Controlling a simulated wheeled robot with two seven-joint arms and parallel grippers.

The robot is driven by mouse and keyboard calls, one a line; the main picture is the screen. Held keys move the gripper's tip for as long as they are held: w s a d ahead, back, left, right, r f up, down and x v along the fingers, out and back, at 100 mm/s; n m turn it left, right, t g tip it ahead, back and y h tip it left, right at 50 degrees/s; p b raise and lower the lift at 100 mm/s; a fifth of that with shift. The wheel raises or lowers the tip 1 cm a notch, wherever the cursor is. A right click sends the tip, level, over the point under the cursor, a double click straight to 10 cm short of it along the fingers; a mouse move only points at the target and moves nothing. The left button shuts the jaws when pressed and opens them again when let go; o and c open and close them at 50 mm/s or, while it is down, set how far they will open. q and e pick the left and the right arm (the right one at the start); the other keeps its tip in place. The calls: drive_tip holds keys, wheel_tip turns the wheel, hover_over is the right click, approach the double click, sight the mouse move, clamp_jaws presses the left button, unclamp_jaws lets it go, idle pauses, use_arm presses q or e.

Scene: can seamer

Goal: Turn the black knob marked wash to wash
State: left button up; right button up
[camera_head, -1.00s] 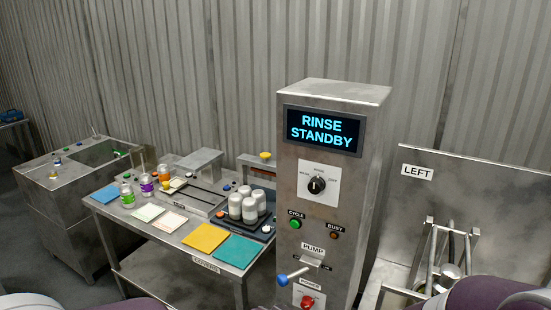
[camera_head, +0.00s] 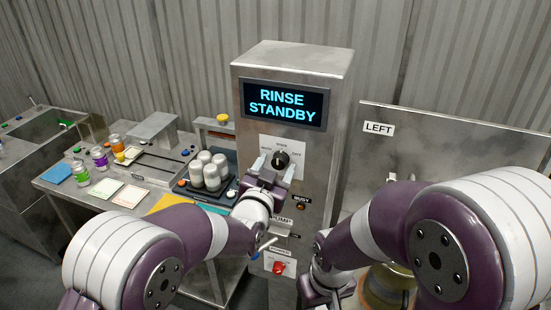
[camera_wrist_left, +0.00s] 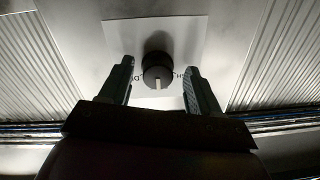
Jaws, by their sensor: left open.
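The black knob (camera_head: 282,159) sits on a white label plate (camera_head: 292,144) on the front of the steel cabinet. In the left wrist view the knob (camera_wrist_left: 157,72) shows a pale pointer mark at its lower edge in the picture, and the lettering around it is partly hidden. The screen (camera_head: 284,103) reads RINSE STANDBY. My left gripper (camera_head: 274,169) is open before the plate. Its fingers (camera_wrist_left: 158,72) appear on either side of the knob, with gaps to both. The end of my right arm (camera_head: 325,283) is low beside the cabinet; its fingers cannot be made out.
Below the knob are an amber BUSY lamp (camera_head: 300,205), a blue-tipped pump lever (camera_head: 264,246) and a red power switch (camera_head: 278,268). A table with several pale cans (camera_head: 208,172) and bottles stands left. A panel marked LEFT (camera_head: 455,148) stands right.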

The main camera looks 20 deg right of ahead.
use_arm(q)
drive_tip(key=shift+s+d+r, duration=0.2)
drive_tip(key=shift+s+d, duration=0.05)
drive_tip(key=shift+s, duration=0.05)
drive_tip(key=shift+w+f, duration=0.1)
drive_tip(key=shift+w, duration=0.2)
drive_tip(key=shift+w+f, duration=0.1)
drive_tip(key=shift+w, duration=0.05)
drive_tip(key=c, duration=1)
drive_tip(key=shift+f+b, duration=0.1)
drive_tip(key=shift+b, duration=0.5)
drive_tip(key=shift+c, duration=0.2)
drive_tip(key=n+b, duration=0.9)
drive_tip(key=b, duration=0.3)
drive_tip(key=shift+b, duration=0.35)
drive_tip(key=shift+n+b, duration=0.7)
drive_tip(key=shift+b, duration=0.05)
drive_tip(key=shift+r+n+b, duration=0.25)
drive_tip(key=shift+n+b, duration=0.45)
drive_tip(key=shift+b, duration=0.1)
use_arm(e)
wheel_tip(320, 180, down, 17)
drive_tip(key=shift+s+r, duration=0.15)
drive_tip(key=shift+s, duration=0.05)
drive_tip(key=shift+d, duration=0.1)
